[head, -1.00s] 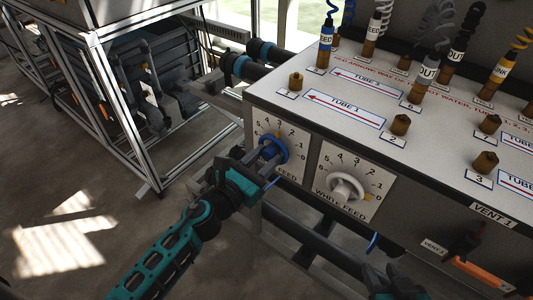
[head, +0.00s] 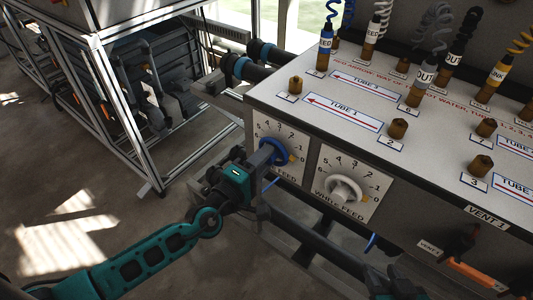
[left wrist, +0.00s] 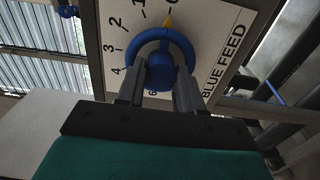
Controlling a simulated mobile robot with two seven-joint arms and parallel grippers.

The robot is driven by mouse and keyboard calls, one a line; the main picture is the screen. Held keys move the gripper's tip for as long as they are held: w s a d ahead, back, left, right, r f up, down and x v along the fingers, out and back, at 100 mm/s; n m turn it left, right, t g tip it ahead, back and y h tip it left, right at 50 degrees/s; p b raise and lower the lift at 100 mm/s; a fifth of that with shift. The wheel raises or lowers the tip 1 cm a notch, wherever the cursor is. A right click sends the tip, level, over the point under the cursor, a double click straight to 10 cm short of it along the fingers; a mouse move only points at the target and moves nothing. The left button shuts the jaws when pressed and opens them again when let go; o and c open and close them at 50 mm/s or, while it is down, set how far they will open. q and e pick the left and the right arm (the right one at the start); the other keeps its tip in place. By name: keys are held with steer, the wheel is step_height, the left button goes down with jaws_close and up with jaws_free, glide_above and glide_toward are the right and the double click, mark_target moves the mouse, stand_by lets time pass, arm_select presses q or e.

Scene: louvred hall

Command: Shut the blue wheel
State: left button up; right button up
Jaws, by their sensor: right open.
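The blue wheel (head: 283,150) sits on the white BLUE FEED dial plate (head: 262,128) on the front of the bench. It also shows in the left wrist view (left wrist: 184,48), with its yellow pointer (left wrist: 168,22) near the 0 end of the scale. My left gripper (head: 267,156) is at the wheel. In the left wrist view its fingers (left wrist: 160,88) lie on both sides of the blue hub and look closed on it. My right gripper (head: 388,283) is dark, partly cut off at the bottom edge and away from the wheel.
The white wheel (head: 343,190) on the WHITE FEED dial is just right of the blue one. The bench top (head: 330,88) carries brown pegs and coiled hoses. An orange handle (head: 475,274) is at lower right. A metal frame (head: 110,90) stands left, with open floor before it.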

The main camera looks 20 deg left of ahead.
arm_select(q)
steer(key=shift+o, duration=1.3)
steer(key=shift+w+d+r, duration=0.15)
steer(key=shift+w+d, duration=0.05)
steer(key=shift+o, duration=0.6)
steer(key=shift+s+a+f, duration=0.1)
steer(key=shift+s+f, duration=0.05)
steer(key=shift+s, duration=0.3)
steer(key=shift+s+a+f, duration=0.1)
steer(key=shift+s+f, duration=0.05)
steer(key=shift+s, duration=0.3)
steer(key=shift+p+v, duration=0.35)
steer(key=shift+v, duration=1.7)
arm_select(e)
steer(key=shift+w+d+r, duration=0.1)
steer(key=shift+w+r, duration=0.1)
steer(key=shift+w, duration=0.3)
arm_select(q)
steer(key=shift+a+r, duration=0.15)
